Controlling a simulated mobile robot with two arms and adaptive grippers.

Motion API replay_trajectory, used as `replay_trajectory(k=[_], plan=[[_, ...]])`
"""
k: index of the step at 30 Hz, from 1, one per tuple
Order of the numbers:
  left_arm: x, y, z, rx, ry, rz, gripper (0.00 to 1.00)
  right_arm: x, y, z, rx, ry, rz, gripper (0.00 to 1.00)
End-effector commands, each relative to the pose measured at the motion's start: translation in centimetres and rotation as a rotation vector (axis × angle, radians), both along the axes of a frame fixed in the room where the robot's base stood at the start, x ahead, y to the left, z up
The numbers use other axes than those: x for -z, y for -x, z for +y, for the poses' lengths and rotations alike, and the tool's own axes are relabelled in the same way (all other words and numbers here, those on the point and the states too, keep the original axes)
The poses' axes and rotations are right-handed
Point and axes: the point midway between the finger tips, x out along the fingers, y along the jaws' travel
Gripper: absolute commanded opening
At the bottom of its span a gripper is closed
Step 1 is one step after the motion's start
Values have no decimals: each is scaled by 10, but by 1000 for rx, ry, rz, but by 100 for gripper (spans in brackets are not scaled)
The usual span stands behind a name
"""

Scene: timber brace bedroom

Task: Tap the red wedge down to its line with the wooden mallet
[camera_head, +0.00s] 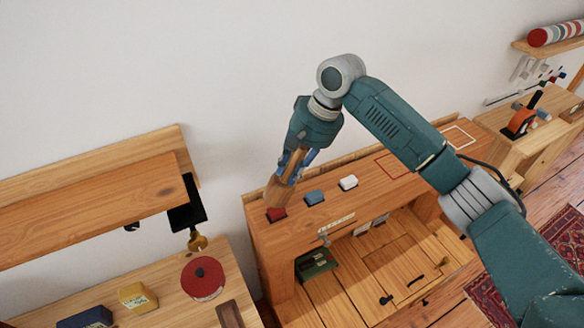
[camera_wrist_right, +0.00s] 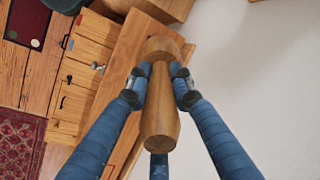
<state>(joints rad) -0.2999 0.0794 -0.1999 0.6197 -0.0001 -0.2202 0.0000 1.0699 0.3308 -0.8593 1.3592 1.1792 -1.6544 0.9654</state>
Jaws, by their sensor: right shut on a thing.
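The red wedge (camera_head: 277,214) sits at the near left corner of the wooden bench top (camera_head: 335,210). A blue wedge (camera_head: 314,197) and a white wedge (camera_head: 348,183) stand in a row to its right. My right gripper (camera_head: 293,163) is shut on the wooden mallet (camera_head: 279,191), whose lower end is just above the red wedge. I cannot tell whether they touch. In the right wrist view the blue fingers close around the mallet (camera_wrist_right: 158,120) from both sides. It hides the red wedge there. The line on the wedge is too small to make out. My left gripper is not in view.
Red (camera_head: 394,165) and white (camera_head: 459,137) outlines mark the bench top's right part, partly behind my right arm. A wooden shelf (camera_head: 95,205) juts out at the left. Below it a counter holds a round red tin (camera_head: 203,278) and a yellow block (camera_head: 137,297).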

Motion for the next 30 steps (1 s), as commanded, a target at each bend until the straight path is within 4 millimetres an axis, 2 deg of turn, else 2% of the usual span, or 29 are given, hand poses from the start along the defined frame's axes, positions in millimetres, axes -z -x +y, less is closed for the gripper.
replay_trajectory(k=[8, 15, 23, 30], plan=[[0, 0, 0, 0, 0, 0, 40, 2, 0, 1, 0, -3, -1, 0], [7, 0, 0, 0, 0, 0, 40, 45, 1, 0, 0, -2, 2, 0], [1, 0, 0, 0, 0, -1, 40, 26, -1, 1, -1, -5, -4, 0], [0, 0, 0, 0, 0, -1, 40, 0, -1, 1, 0, -5, -4, 0]])
